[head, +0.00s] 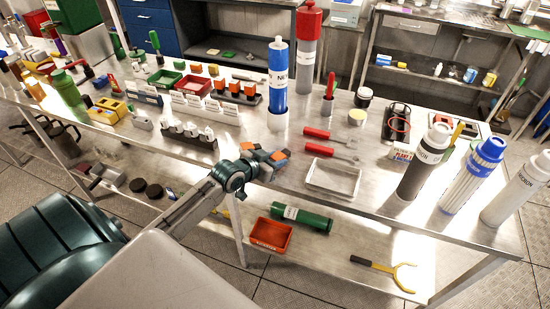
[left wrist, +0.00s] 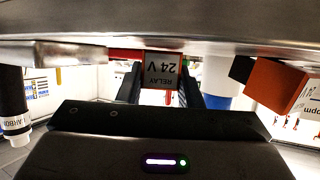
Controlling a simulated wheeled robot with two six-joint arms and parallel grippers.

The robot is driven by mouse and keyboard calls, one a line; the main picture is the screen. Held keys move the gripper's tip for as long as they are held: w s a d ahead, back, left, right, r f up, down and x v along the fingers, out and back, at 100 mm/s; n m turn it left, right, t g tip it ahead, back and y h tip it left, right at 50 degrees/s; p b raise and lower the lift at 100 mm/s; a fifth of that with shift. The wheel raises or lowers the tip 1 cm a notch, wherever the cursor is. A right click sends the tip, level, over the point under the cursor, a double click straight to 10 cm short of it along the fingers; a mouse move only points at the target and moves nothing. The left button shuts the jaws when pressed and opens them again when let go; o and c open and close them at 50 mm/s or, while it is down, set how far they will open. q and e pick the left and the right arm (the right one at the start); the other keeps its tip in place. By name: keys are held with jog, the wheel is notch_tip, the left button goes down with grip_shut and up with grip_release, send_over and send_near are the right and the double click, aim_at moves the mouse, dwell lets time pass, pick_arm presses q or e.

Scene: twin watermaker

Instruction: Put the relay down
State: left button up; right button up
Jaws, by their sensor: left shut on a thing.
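My left gripper (head: 267,156) is at the front part of the metal bench, low by its top, left of the white tray. In the left wrist view the gripper (left wrist: 162,85) has both dark fingers closed on the relay (left wrist: 162,70). The relay shows a pale label reading "RELAY 24 V", upside down in that picture. In the head view I cannot make the relay out clearly between the fingers. Whether the relay touches the bench top is not clear. My right gripper is not in view.
A white tray (head: 333,178) and red-handled tools (head: 318,133) lie to the gripper's right. A tall blue cylinder (head: 278,90) stands behind. A dark rack with pale pieces (head: 188,134) is to the left. Large filter cylinders (head: 425,160) stand at right.

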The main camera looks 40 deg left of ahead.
pick_arm(q)
jog(key=shift+f, duration=0.1)
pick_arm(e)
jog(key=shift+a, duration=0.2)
pick_arm(q)
jog(key=shift+f, duration=0.1)
jog(key=o, duration=1.1)
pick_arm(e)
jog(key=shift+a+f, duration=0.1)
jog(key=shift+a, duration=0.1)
